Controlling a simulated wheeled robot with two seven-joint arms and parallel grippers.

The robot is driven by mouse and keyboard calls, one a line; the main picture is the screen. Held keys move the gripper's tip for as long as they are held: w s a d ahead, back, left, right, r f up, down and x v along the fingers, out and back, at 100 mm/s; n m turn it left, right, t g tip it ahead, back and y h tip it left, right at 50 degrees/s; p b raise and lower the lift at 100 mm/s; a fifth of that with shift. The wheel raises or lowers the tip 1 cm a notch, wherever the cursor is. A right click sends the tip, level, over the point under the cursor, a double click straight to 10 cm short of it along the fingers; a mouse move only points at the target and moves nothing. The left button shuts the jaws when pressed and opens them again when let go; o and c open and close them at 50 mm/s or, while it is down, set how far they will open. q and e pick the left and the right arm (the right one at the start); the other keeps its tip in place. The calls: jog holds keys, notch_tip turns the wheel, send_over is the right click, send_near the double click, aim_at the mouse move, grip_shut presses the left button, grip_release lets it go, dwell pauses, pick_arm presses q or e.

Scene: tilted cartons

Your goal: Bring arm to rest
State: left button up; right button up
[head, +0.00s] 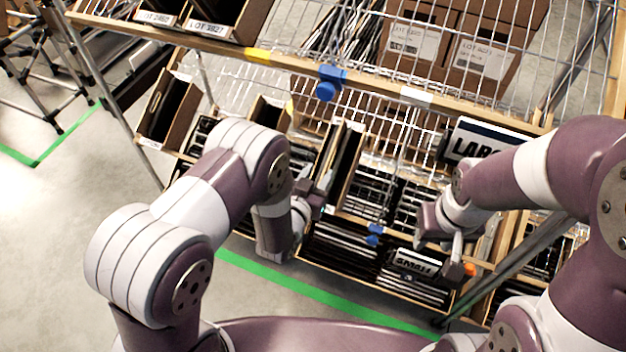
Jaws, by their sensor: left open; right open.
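My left arm (185,215) comes in from the lower left and bends over toward the rack. Its gripper (318,190) is open beside the upright cartons on the middle shelf; its fingers are small and partly hidden. My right arm (520,175) comes in from the right. Its gripper (447,252) is open and points down in front of the lower right shelf, close to the sign reading SMALL (416,263). I see nothing held in either gripper.
A wire rack with wooden edges (290,62) holds tilted cartons (168,108) and dark flat items. A LARGE sign (485,140) hangs at the right. Blue clamps (328,82) sit on the edge.

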pick_arm(q)
jog(key=v, duration=0.3)
jog(key=shift+s+a, duration=0.1)
jog(key=shift+s, duration=0.2)
jog(key=s+a+f+g+y, duration=0.2)
jog(key=s+f+g, duration=0.35)
jog(key=f, duration=0.25)
jog(key=s+a+r+g+y+p, duration=0.2)
jog(key=s+a+r+g+p, duration=0.15)
jog(key=s+r+g, duration=0.3)
jog(key=s+a+r+n+p, duration=0.1)
jog(key=a+r, duration=0.3)
jog(key=r, duration=0.4)
jog(key=s+a+r+n+g+p, duration=0.1)
jog(key=s+a+r+n+p, duration=0.1)
jog(key=r, duration=0.7)
jog(key=shift+a+r+g+y+p, duration=0.3)
jog(key=shift+a+y+p, duration=0.1)
jog(key=shift+a+p, duration=0.35)
